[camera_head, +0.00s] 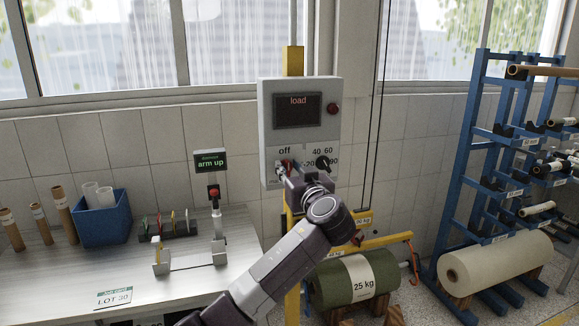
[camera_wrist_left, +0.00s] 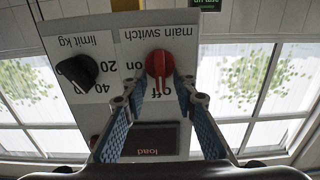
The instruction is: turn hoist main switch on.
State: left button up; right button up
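The grey hoist control box (camera_head: 264,125) is on a yellow post in front of the window wall. Its main switch (camera_wrist_left: 160,66) is a red rotary knob, upside down in the left wrist view, with its handle towards the word "off". My left gripper (camera_head: 284,174) is at the box's lower left front, and its fingers partly hide the switch in the head view. In the left wrist view the blue-padded fingers (camera_wrist_left: 158,88) are apart, one on each side of the red handle. I cannot tell whether they touch it. My right gripper is not in view.
A black limit knob (camera_head: 323,162) sits right of the switch, below a dark "load" display (camera_head: 297,111) and a red button (camera_head: 333,109). A workbench (camera_head: 60,275) is at left, a blue roll rack (camera_head: 455,180) at right, and a green 25 kg roll (camera_head: 330,288) below.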

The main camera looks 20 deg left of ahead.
pick_arm(q)
jog(key=shift+c, duration=0.4)
grip_shut()
